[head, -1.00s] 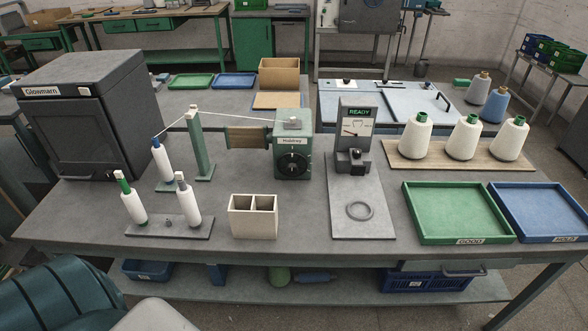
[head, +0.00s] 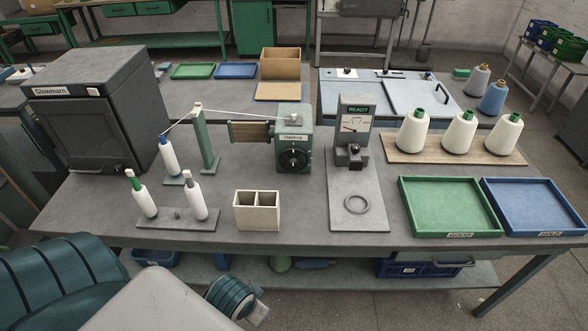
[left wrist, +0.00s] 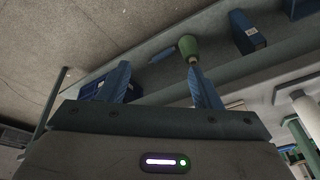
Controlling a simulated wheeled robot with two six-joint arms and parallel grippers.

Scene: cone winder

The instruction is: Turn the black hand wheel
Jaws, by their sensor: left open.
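The black hand wheel (head: 294,160) is on the front face of the small green winder housing (head: 295,126), near the middle of the bench. A thread runs from a white bobbin over the green post (head: 206,140) to the top of this housing. My left gripper (left wrist: 158,72) shows in the left wrist view, its two blue fingers apart and nothing between them. It is well away from the wheel, low near the bench's under-shelf. The wheel is not in the wrist view. My right gripper is in neither view.
A cream two-compartment box (head: 257,210) stands in front of the winder. A gauge stand (head: 356,180) is to its right, and a bobbin rack (head: 178,218) to its left front. Green (head: 448,234) and blue (head: 540,233) trays lie at right. The under-shelf (left wrist: 270,50) is near my left fingers.

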